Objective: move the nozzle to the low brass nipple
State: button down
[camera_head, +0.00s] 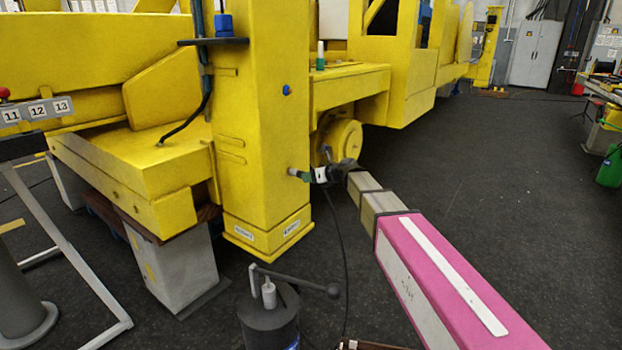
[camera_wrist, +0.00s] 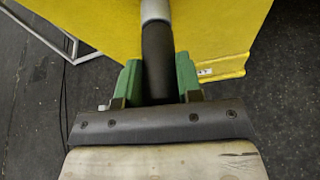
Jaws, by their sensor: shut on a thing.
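My gripper (camera_head: 304,175) has green fingers and is at the lower right side of the yellow column in the head view. In the wrist view my gripper (camera_wrist: 159,80) is shut on the black nozzle (camera_wrist: 157,48), which has a pale grey front end. The nozzle points away from me at the yellow column (camera_wrist: 90,35). In the head view a small greyish stub (camera_head: 292,171) shows between the fingers and the column (camera_head: 255,120). I cannot tell whether it is the nozzle's tip or the low brass nipple, nor whether the two touch.
A black hose (camera_head: 342,255) hangs below my gripper toward a dark pump (camera_head: 268,312) with a lever on the floor. A blue knob (camera_head: 287,90) sits higher on the column. A grey stand (camera_head: 75,245) is at left.

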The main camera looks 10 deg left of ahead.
jog(key=shift+w+a, duration=0.1)
jog(key=shift+a, duration=0.05)
jog(key=c, duration=0.7)
grip_release()
